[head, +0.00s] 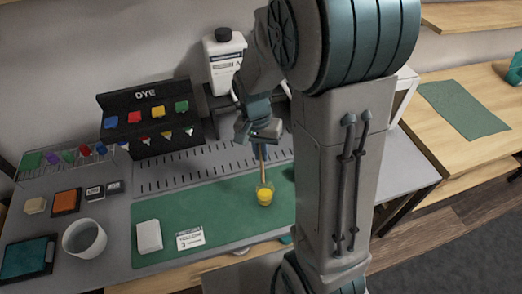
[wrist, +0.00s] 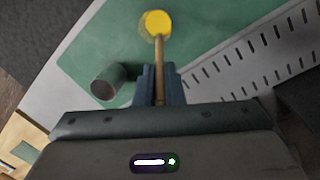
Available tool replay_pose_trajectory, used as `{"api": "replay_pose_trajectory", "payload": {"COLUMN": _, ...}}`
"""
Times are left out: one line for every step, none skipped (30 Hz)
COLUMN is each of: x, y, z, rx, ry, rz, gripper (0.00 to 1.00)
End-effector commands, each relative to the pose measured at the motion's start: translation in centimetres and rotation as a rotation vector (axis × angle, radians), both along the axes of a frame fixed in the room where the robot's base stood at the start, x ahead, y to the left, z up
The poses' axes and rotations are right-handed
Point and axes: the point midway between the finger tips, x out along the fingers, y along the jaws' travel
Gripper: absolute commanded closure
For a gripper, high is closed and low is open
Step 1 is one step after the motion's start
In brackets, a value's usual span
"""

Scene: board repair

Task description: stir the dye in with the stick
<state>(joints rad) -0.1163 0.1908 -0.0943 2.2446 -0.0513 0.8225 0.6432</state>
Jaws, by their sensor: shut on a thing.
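A small clear cup (head: 265,195) holding yellow liquid stands on the green mat (head: 215,215). My gripper (head: 262,138) is above the cup, shut on a thin wooden stick (head: 263,166). The stick points down and its lower end reaches into the cup. In the wrist view the stick (wrist: 160,70) runs from between my fingers (wrist: 159,80) to the yellow liquid in the cup (wrist: 156,24). The stick's tip is hidden in the liquid. A card with the word yellow (head: 190,240) lies on the mat.
A black dye rack (head: 148,112) with coloured packets stands at the back left. A white bottle (head: 223,60) stands behind my gripper. A white block (head: 149,236) and a grey-white cup (head: 85,238) are at left. A dark cylinder (wrist: 109,82) is near the cup in the wrist view.

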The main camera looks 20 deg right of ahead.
Motion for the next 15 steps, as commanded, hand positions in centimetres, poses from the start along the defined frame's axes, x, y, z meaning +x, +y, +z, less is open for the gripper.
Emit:
{"api": "replay_pose_trajectory", "payload": {"x": 0.0, "y": 0.0, "z": 0.3, "rx": 0.0, "ry": 0.0, "rz": 0.0, "gripper": 1.0}}
{"api": "replay_pose_trajectory", "payload": {"x": 0.0, "y": 0.0, "z": 0.5, "rx": 0.0, "ry": 0.0, "rz": 0.0, "gripper": 1.0}}
{"api": "replay_pose_trajectory", "payload": {"x": 0.0, "y": 0.0, "z": 0.8, "rx": -0.001, "ry": -0.001, "rz": 0.0, "gripper": 1.0}}
{"api": "replay_pose_trajectory", "payload": {"x": 0.0, "y": 0.0, "z": 1.1, "rx": 0.0, "ry": -0.001, "rz": 0.0, "gripper": 1.0}}
{"api": "replay_pose_trajectory", "payload": {"x": 0.0, "y": 0.0, "z": 1.4, "rx": 0.0, "ry": -0.001, "rz": 0.0, "gripper": 1.0}}
{"api": "replay_pose_trajectory", "payload": {"x": 0.0, "y": 0.0, "z": 1.9, "rx": 0.0, "ry": -0.001, "rz": 0.0, "gripper": 1.0}}
{"api": "replay_pose_trajectory", "payload": {"x": 0.0, "y": 0.0, "z": 2.2, "rx": 0.0, "ry": -0.001, "rz": 0.0, "gripper": 1.0}}
{"api": "replay_pose_trajectory", "payload": {"x": 0.0, "y": 0.0, "z": 2.5, "rx": 0.0, "ry": -0.001, "rz": 0.0, "gripper": 1.0}}
{"api": "replay_pose_trajectory", "payload": {"x": 0.0, "y": 0.0, "z": 2.9, "rx": 0.0, "ry": -0.002, "rz": 0.0, "gripper": 1.0}}
{"api": "replay_pose_trajectory", "payload": {"x": 0.1, "y": 0.0, "z": 3.2, "rx": 0.0, "ry": -0.002, "rz": 0.0, "gripper": 1.0}}
{"api": "replay_pose_trajectory", "payload": {"x": 0.1, "y": 0.0, "z": 3.5, "rx": 0.0, "ry": -0.002, "rz": 0.0, "gripper": 1.0}}
{"api": "replay_pose_trajectory", "payload": {"x": 0.1, "y": 0.0, "z": 3.9, "rx": 0.0, "ry": -0.002, "rz": 0.0, "gripper": 1.0}}
{"api": "replay_pose_trajectory", "payload": {"x": 0.0, "y": 0.0, "z": 4.2, "rx": 0.0, "ry": -0.002, "rz": 0.0, "gripper": 1.0}}
{"api": "replay_pose_trajectory", "payload": {"x": 0.0, "y": 0.0, "z": 4.5, "rx": 0.0, "ry": -0.002, "rz": 0.0, "gripper": 1.0}}
{"api": "replay_pose_trajectory", "payload": {"x": 0.0, "y": 0.0, "z": 4.8, "rx": 0.0, "ry": -0.001, "rz": 0.0, "gripper": 1.0}}
